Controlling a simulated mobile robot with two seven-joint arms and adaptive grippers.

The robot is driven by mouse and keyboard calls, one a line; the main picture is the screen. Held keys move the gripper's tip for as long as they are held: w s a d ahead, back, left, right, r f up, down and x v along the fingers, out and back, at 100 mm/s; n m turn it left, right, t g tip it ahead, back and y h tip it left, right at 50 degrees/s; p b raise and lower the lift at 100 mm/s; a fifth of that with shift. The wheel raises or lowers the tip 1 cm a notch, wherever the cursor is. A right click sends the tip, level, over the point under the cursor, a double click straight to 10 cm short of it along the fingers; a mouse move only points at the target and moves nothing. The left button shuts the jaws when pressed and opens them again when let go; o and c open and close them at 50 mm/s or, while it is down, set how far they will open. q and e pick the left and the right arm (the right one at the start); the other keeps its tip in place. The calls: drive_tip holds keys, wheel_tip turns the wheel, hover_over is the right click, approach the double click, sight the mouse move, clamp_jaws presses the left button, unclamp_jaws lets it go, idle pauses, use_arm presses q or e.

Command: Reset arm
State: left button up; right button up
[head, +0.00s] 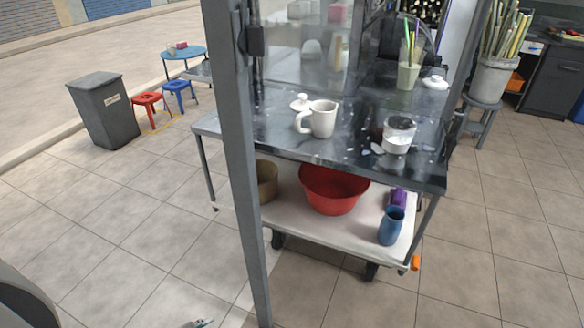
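The task names no object of its own. A small grey piece (200,323) at the bottom edge, left of the post, looks like the tip of my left gripper. Nearly all of it is cut off by the frame, so its opening does not show. A dark curved part of mine shows in the bottom left corner. My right arm and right gripper are not in view. The steel cart (285,148) stands ahead, with a white mug (322,118) and a glass jar of white contents (398,135) on its top.
A grey post (240,170) stands upright at the cart's near left. The lower shelf holds a red bowl (333,190) and a blue cup (391,226). A bin (103,110) and stools stand at left. A bucket of cane (490,78) stands at right. Tiled floor in front is clear.

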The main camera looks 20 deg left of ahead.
use_arm(q)
drive_tip(key=w+d+r+n+t+h+p, duration=0.1)
drive_tip(key=w+d+n+t+h+p, duration=0.1)
drive_tip(key=d, duration=0.8)
drive_tip(key=t+h+p, duration=0.1)
drive_tip(key=h+p, duration=0.1)
drive_tip(key=p, duration=0.1)
drive_tip(key=shift+w+d+r+n+t+h+p, duration=0.2)
drive_tip(key=shift+n+t+h+p, duration=0.1)
drive_tip(key=shift+n+p, duration=0.1)
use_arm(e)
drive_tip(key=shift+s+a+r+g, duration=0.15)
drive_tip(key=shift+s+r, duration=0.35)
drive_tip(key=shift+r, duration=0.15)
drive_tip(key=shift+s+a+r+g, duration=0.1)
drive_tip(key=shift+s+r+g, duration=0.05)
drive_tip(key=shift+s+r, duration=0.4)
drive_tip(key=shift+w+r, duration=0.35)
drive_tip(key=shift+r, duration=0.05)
